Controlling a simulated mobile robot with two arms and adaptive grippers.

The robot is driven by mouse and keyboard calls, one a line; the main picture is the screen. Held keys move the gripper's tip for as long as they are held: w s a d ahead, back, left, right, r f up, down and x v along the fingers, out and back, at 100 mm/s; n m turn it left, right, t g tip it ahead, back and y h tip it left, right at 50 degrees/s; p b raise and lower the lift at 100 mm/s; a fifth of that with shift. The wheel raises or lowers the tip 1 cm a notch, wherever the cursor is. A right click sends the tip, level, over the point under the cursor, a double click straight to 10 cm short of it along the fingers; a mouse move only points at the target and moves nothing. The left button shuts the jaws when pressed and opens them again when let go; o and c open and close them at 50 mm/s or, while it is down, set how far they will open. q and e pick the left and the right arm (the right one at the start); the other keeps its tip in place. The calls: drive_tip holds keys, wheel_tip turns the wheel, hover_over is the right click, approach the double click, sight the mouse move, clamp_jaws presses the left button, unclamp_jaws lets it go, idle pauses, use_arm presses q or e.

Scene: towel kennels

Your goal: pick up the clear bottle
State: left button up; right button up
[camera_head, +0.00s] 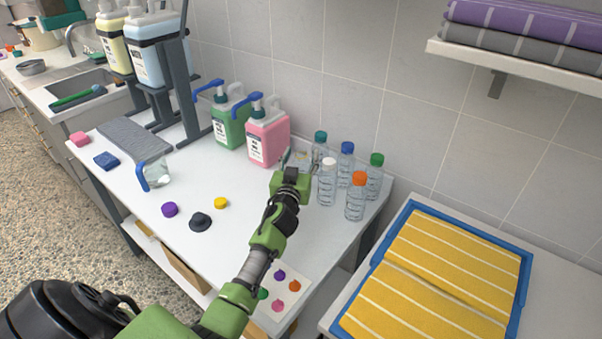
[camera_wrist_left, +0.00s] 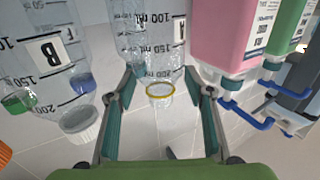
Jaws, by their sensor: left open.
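In the left wrist view a clear bottle (camera_wrist_left: 158,45) with volume marks and a label A stands between the open fingers of my left gripper (camera_wrist_left: 160,105). My right gripper is not in view.
Close to the right stand bottles with white (camera_head: 328,185), teal (camera_head: 320,138), blue (camera_head: 346,165), green (camera_head: 375,178) and orange (camera_head: 355,202) caps. A pink pump jug (camera_head: 268,138) stands close left.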

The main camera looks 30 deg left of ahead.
use_arm(q)
drive_tip(key=c, duration=1.1)
drive_tip(key=shift+o, duration=0.2)
drive_tip(key=shift+r, duration=0.15)
